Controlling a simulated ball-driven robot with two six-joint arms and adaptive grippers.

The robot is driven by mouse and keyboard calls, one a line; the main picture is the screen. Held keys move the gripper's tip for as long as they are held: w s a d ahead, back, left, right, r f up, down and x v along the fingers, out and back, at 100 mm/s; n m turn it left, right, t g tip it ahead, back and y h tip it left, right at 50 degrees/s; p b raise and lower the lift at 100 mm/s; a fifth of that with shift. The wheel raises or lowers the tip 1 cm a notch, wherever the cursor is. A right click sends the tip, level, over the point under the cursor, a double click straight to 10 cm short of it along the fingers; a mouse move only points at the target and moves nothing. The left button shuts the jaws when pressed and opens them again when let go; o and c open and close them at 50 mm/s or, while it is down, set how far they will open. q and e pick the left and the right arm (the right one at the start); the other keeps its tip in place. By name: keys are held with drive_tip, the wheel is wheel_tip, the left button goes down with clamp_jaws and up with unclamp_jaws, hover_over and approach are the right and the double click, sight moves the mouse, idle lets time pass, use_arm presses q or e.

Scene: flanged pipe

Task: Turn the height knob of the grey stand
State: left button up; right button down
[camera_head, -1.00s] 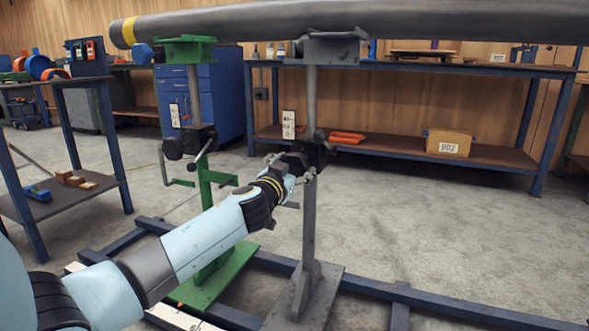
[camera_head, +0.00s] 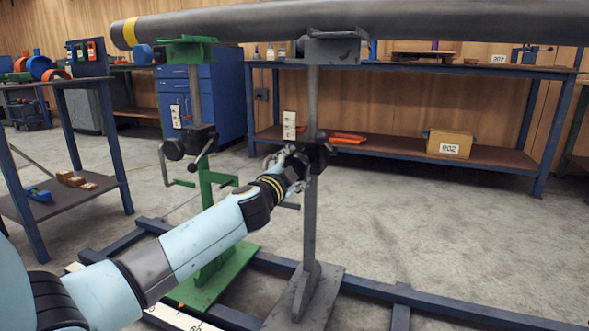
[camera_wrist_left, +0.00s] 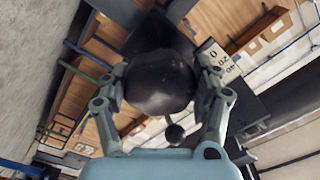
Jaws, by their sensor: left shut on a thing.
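The grey stand (camera_head: 310,220) stands upright right of centre in the head view, its cradle (camera_head: 331,46) under the grey pipe (camera_head: 400,20). Its dark collar (camera_head: 319,152) sits midway up the post. My left gripper (camera_head: 291,158) reaches in from the lower left to the collar and hides the knob in the head view. In the left wrist view the round black height knob (camera_wrist_left: 159,82) sits between the fingers of my left gripper (camera_wrist_left: 163,105), which is shut on it. A small ball-ended lever (camera_wrist_left: 175,134) shows just below the knob. My right gripper is not in view.
A green stand (camera_head: 205,200) with a crank stands left of the grey one, close to my left arm. Blue floor rails (camera_head: 390,292) run along the base. A blue workbench (camera_head: 420,68) with a cardboard box (camera_head: 450,143) is behind. Open floor lies to the right.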

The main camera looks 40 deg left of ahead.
use_arm(q)
drive_tip(key=shift+m, duration=0.9)
drive_tip(key=shift+m+p, duration=0.3)
drive_tip(key=shift+m, duration=1.3)
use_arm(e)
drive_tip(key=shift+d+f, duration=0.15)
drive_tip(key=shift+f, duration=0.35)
use_arm(q)
drive_tip(key=shift+m, duration=0.3)
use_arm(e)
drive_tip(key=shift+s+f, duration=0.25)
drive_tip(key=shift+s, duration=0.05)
use_arm(q)
drive_tip(key=o, duration=1.2)
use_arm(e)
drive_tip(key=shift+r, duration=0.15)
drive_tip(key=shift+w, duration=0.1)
use_arm(q)
drive_tip(key=v, duration=1.2)
